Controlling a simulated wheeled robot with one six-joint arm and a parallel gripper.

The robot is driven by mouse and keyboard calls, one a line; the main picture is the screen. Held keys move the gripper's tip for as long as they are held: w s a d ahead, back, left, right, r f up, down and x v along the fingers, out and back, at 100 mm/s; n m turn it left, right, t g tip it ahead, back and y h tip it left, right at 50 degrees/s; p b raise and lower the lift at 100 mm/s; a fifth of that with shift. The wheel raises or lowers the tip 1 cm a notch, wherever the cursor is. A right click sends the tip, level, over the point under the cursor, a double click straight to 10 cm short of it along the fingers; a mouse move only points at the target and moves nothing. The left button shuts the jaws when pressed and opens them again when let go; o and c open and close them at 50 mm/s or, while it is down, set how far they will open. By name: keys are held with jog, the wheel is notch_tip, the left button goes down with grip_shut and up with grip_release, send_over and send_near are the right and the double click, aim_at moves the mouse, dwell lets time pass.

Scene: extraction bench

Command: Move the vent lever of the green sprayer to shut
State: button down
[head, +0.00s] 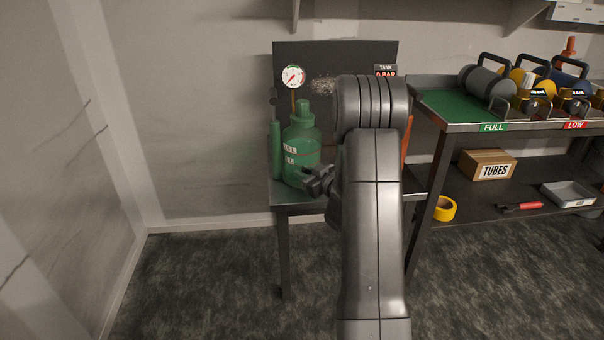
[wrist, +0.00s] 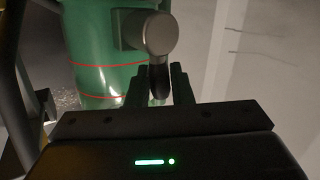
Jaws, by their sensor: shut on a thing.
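The green sprayer (head: 300,155) stands on a small metal table, left of my arm in the head view. It has a round pressure gauge (head: 293,77) above it and a green pump cylinder (head: 275,146) at its left. In the wrist view the sprayer's green body (wrist: 100,55) with red lines fills the upper left. A grey round knob (wrist: 158,32) sits on it, with a dark vent lever (wrist: 160,78) hanging down from it. My gripper (wrist: 161,88) is shut on the lever; it also shows in the head view (head: 318,182). My arm hides the sprayer's right side.
The small table (head: 290,197) has a dark back panel (head: 330,60). To the right, a bench with a green FULL mat (head: 455,105) holds several canisters. Its lower shelf holds a TUBES box (head: 487,165), yellow tape (head: 445,208) and a tray (head: 568,193). Floor at left is clear.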

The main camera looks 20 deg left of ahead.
jog(key=shift+w+d+m+y, duration=0.15)
jog(key=shift+d+m+y, duration=0.1)
jog(key=shift+m+y, duration=0.25)
dwell(0.3)
jog(key=c, duration=1.3)
grip_release()
jog(key=shift+d, duration=0.1)
jog(key=shift+c, duration=0.2)
jog(key=p+v, duration=0.2)
jog(key=v, duration=1.1)
jog(key=shift+d, duration=0.35)
jog(key=b+x, duration=0.2)
jog(key=x, duration=1.2)
jog(key=shift+s+r, duration=0.1)
jog(key=shift+s, duration=0.1)
